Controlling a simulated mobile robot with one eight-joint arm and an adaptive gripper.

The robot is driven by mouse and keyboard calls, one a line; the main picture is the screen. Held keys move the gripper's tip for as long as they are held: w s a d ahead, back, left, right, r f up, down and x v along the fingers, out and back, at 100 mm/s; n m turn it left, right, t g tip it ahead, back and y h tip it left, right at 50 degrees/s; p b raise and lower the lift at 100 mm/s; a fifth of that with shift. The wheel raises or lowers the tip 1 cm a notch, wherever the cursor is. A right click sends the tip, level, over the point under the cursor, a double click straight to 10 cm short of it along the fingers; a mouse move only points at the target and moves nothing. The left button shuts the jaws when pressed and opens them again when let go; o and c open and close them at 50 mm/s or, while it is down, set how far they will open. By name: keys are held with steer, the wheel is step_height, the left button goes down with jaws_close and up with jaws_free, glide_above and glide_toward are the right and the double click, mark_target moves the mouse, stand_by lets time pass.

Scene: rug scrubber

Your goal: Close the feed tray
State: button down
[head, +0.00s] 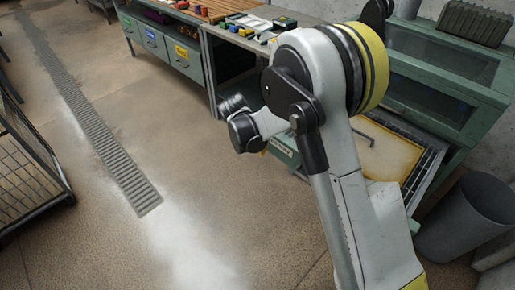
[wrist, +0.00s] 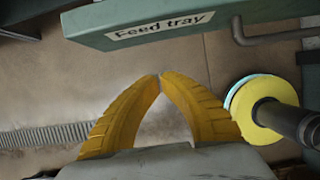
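The feed tray's green front panel (wrist: 95,33), with a white "Feed tray" label, crosses the top of the wrist view. In the head view, part of this green front (head: 283,150) shows behind my arm, which hides much of the tray. My gripper (wrist: 160,76) has yellow ribbed fingers whose tips meet, with nothing seen between them. In the wrist view, the fingertips are below the label, with bare floor showing between them and the panel. I cannot tell whether they touch it. In the head view, my fingers are hidden behind the wrist.
The green machine (head: 445,95) has a window and a yellowish board (head: 395,150) in front. A grey bin (head: 465,215) stands at right. A bench with drawers (head: 187,55) is behind; a wire rack (head: 25,170) stands left. A yellow round piece (wrist: 250,100) sits right of my fingers.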

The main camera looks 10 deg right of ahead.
mark_target(270, 149)
steer(key=shift+w+d+f+b, duration=0.7)
steer(key=shift+w+d+f, duration=0.2)
steer(key=shift+d+f, duration=0.25)
steer(key=shift+w+d+f+b, duration=0.7)
steer(key=shift+w+d+f, duration=0.15)
steer(key=shift+d+f, duration=0.25)
steer(key=shift+d+r, duration=0.1)
